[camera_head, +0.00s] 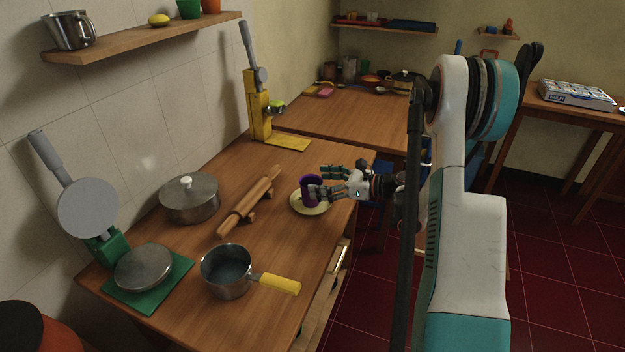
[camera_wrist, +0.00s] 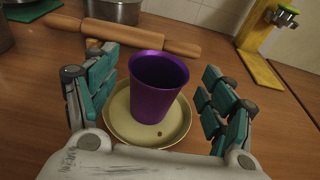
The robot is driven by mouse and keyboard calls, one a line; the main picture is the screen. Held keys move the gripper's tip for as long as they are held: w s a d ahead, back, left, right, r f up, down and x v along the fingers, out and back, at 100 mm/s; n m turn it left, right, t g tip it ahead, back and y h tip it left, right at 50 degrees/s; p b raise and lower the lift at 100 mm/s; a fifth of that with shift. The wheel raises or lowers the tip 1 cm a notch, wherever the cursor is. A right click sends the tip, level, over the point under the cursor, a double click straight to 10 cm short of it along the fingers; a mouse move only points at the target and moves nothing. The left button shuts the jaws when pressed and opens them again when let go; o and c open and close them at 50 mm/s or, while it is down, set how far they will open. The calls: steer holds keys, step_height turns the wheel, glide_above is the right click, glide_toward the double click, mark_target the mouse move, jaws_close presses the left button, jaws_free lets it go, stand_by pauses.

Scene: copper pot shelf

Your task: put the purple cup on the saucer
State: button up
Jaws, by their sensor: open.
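The purple cup (camera_wrist: 157,88) stands upright on the pale yellow saucer (camera_wrist: 119,121) in the wrist view, between my spread fingers. My gripper (camera_wrist: 160,95) is open, with a finger group on each side of the cup and gaps between them and it. In the head view the cup (camera_head: 308,191) shows at the fingertips of my gripper (camera_head: 318,183), over the saucer (camera_head: 311,210). The base of the cup is within the saucer's rim.
A rolling pin (camera_head: 249,200) lies left of the saucer on the wooden counter (camera_head: 283,243). A lidded pot (camera_head: 190,198), a saucepan (camera_head: 227,271) with a yellow handle and a green press (camera_head: 142,268) stand further left. A yellow juicer (camera_head: 262,120) stands behind.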

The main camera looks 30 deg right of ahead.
steer(key=p+v, duration=0.2)
steer(key=v, duration=0.6)
